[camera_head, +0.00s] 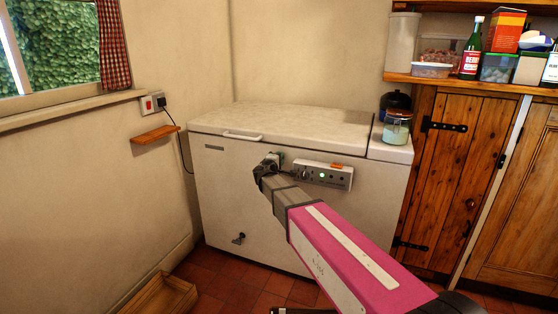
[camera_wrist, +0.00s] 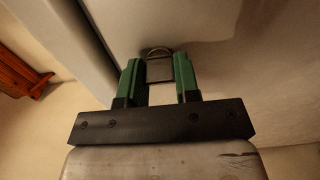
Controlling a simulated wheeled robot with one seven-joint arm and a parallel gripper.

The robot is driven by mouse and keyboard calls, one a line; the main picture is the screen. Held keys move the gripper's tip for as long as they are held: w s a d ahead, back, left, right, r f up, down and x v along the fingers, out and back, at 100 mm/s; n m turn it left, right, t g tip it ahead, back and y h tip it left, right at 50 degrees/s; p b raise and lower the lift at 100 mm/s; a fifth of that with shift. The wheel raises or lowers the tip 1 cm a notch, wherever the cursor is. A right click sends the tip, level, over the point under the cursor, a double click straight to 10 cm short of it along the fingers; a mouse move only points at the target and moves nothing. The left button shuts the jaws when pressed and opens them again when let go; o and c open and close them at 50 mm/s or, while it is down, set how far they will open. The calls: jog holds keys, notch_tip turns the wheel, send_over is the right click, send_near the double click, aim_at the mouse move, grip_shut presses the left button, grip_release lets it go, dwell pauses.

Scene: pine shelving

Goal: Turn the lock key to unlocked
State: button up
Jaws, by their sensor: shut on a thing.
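A white chest freezer (camera_head: 225,190) stands in the corner with its lid closed. A control panel (camera_head: 340,182) with a lit green light is on its front. My gripper (camera_head: 270,162) is at the front, just left of the panel, and covers the lock there. In the wrist view, the green fingers of my gripper (camera_wrist: 158,70) stand on both sides of the small grey lock key (camera_wrist: 160,71) and hold it. A curved metal edge shows at the key's far end. The key's turn position cannot be read from these views.
A lid handle (camera_head: 243,135) is above and left of my gripper. A small wooden wall shelf (camera_head: 155,133) and a plug socket (camera_head: 152,103) are at left. A jar (camera_head: 397,127) stands on the freezer's right end. A wooden crate (camera_head: 165,296) is on the floor.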

dwell(0.3)
jog(key=o, duration=0.9)
jog(key=v, duration=1.1)
jog(key=s+d+f+m+g, duration=0.3)
jog(key=d+f, duration=0.1)
jog(key=d, duration=0.3)
jog(key=s+d+f+m+g+h, duration=0.1)
jog(key=s+d+f+m+g, duration=0.15)
jog(key=d+f+g, duration=0.35)
jog(key=s+d+f+m+g, duration=0.1)
jog(key=s+d+f+m, duration=0.2)
jog(key=d, duration=0.5)
jog(key=s+d+f+m+g+y, duration=0.2)
jog(key=s+f, duration=0.1)
jog(key=s, duration=0.2)
jog(key=s+d+f+m+g+y, duration=0.1)
jog(key=s+d+f+g+y, duration=0.1)
jog(key=s, duration=0.3)
jog(key=s+d+f+m+g+y, duration=0.2)
jog(key=s+f+g+y, duration=0.1)
jog(key=s+f, duration=0.1)
jog(key=shift+s+d+m, duration=0.1)
jog(key=shift+s+m, duration=0.25)
jog(key=shift+s, duration=0.5)
